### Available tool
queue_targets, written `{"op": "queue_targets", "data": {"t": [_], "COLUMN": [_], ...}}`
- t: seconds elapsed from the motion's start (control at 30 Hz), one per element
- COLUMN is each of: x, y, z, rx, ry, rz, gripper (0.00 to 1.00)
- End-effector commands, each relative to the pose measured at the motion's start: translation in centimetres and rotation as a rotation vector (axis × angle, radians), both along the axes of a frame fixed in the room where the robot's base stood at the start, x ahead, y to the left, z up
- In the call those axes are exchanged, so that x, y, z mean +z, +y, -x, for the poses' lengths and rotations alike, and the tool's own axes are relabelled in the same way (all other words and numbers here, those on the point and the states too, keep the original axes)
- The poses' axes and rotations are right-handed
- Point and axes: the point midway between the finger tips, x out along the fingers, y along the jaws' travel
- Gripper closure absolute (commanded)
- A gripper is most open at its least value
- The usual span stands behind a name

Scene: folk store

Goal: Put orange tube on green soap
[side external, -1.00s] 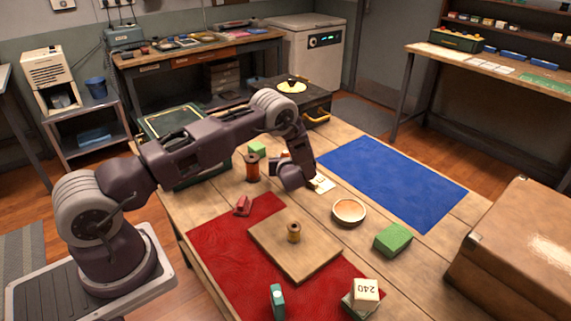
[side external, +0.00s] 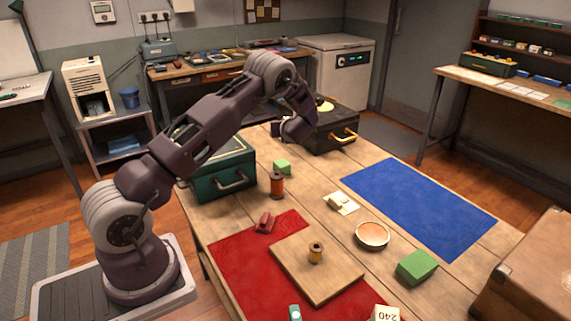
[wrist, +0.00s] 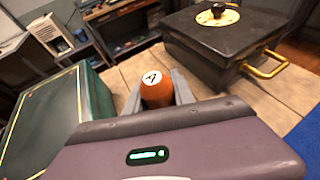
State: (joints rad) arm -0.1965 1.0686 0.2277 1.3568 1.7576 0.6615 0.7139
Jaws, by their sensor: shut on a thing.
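The orange tube (wrist: 158,92), with a white marked end, sits between the two fingers of my gripper (wrist: 157,88) in the wrist view. My gripper is shut on it. In the side view my gripper (side external: 293,133) is raised over the back of the table near the black case, and the tube is mostly hidden there. A large green block (side external: 417,267) lies at the table's front right. I cannot tell which is the green soap.
A black case (side external: 335,130) and a green box (side external: 220,168) stand at the back. A reddish spool (side external: 277,185), a bowl (side external: 372,235) and a wooden board (side external: 300,272) with a small spool stand in front. The blue mat (side external: 420,210) is clear.

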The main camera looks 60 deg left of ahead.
Motion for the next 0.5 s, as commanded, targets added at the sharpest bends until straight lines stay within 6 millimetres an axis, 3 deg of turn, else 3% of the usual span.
{"op": "queue_targets", "data": {"t": [0.07,0.13,0.3,0.5], "x": [0.4,-0.7,-4.6,-7.3], "y": [1.5,2.0,2.0,2.0], "z": [0.4,0.5,0.5,0.6], "rx": [0.016,0.022,0.022,0.022], "ry": [-0.002,0.002,0.001,0.001], "rz": [0.0,0.0,0.001,0.0], "gripper": [0.93,0.93,0.93,0.93]}}
